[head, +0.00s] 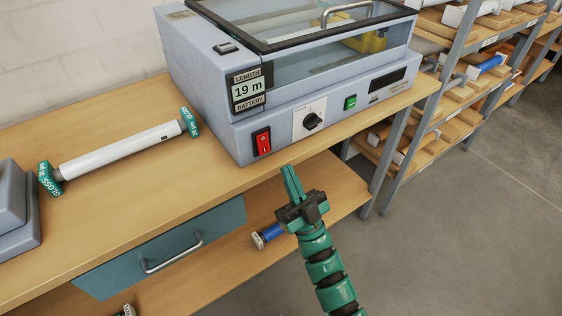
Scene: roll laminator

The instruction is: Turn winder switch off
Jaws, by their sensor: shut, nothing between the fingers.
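The grey laminator (205,95) stands on the wooden bench. Its front face carries a red rocker switch (262,141), a black rotary knob (312,121) on a white plate, and a small green button (350,102). A black rocker switch (226,47) sits on the top left of the housing. I see no label reading "winder", so I cannot tell which switch is the winder switch. My gripper (289,172) is shut and empty, in front of the bench edge below the knob and red switch. It appears apart from the machine.
A white roll (120,149) with green "GLOSS" end caps lies on the bench at left. A grey device (15,210) stands at the far left. A blue drawer (165,249) hangs under the bench. Shelves with rolls (465,85) stand at right; the floor (480,240) there is clear.

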